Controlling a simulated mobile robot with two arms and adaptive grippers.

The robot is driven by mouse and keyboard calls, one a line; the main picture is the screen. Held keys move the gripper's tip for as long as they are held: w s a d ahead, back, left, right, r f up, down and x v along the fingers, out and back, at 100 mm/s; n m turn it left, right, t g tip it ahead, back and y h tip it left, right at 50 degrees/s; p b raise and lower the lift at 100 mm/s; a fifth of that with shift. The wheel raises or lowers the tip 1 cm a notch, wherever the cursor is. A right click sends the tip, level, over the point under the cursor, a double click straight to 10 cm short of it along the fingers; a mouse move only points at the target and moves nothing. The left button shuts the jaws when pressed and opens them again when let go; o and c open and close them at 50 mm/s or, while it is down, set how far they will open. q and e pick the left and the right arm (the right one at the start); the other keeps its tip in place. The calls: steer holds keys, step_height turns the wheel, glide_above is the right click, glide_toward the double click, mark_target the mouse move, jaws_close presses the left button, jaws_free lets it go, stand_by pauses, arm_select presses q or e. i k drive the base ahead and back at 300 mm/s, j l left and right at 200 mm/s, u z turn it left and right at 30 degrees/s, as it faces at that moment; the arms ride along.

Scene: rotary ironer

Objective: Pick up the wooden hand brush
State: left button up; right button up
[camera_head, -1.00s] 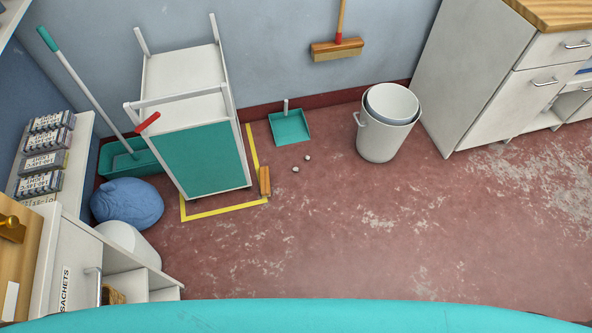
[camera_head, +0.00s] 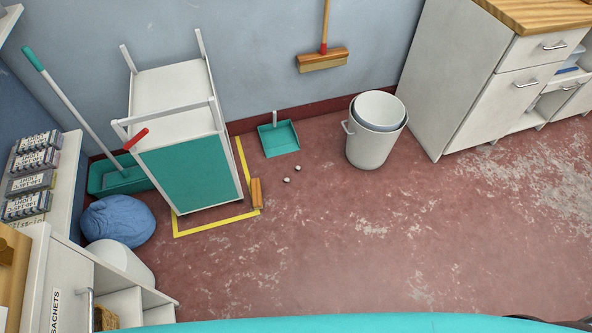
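A small wooden block-like item with a darker side, which looks like the wooden hand brush (camera_head: 257,193), lies on the red floor. It is at the right edge of the yellow floor line, just right of the white and teal cart. Neither of my grippers is in the view. My own teal body fills the bottom edge.
The cart (camera_head: 190,173) stands inside yellow tape (camera_head: 215,224). A teal dustpan (camera_head: 278,138), two small pale lumps (camera_head: 287,180) and a white bucket (camera_head: 369,148) are beyond. A broom (camera_head: 323,60) is against the wall. A blue sack (camera_head: 117,220) lies left. The floor at centre right is clear.

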mark_target(257, 199)
steer(key=i+l+u, duration=0.1)
steer(key=u, duration=0.75)
steer(key=i+l+u, duration=0.3)
steer(key=l, duration=0.35)
steer(key=i+l+u, duration=0.15)
steer(key=l, duration=0.15)
steer(key=i+l+u, duration=0.15)
steer(key=l, duration=0.2)
steer(key=i+l+u, duration=0.15)
steer(key=l, duration=0.25)
steer(key=l+u, duration=0.15)
steer(key=l, duration=0.2)
